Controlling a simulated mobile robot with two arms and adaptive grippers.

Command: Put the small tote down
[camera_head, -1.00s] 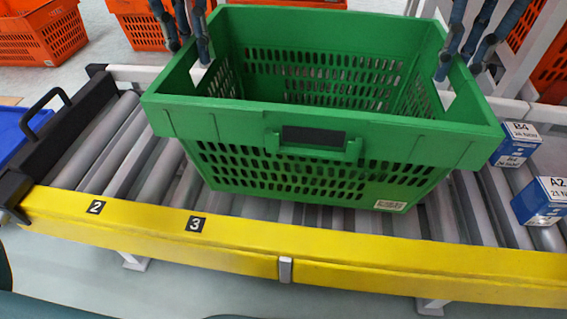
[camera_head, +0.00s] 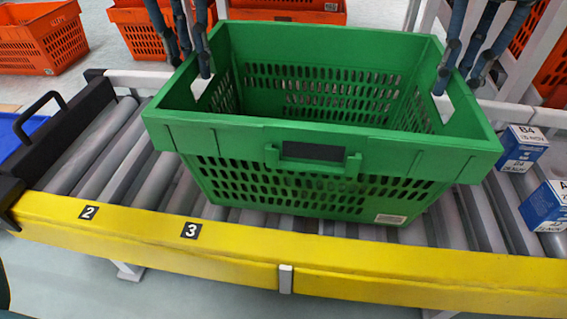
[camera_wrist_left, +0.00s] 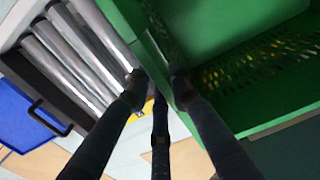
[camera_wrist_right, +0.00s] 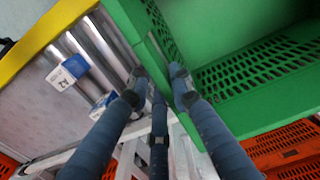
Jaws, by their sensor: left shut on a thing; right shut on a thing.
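The small tote is a green, empty, perforated crate (camera_head: 320,132), upright over the grey roller conveyor (camera_head: 130,150) in the head view. My left gripper (camera_head: 192,68) is shut on its left side wall near the handle slot. My right gripper (camera_head: 455,85) is shut on its right side wall near the other slot. The wrist views show the fingers on both sides of the tote wall, in the left wrist view (camera_wrist_left: 155,85) and the right wrist view (camera_wrist_right: 160,85). Whether the tote's underside touches the rollers cannot be told.
A yellow rail (camera_head: 235,250) runs along the conveyor's front, with a black end stop (camera_head: 60,140) at left. Blue-and-white boxes (camera_head: 522,147) (camera_head: 545,205) stand on the rollers at right. Orange totes (camera_head: 40,38) lie behind. Rollers left of the tote are clear.

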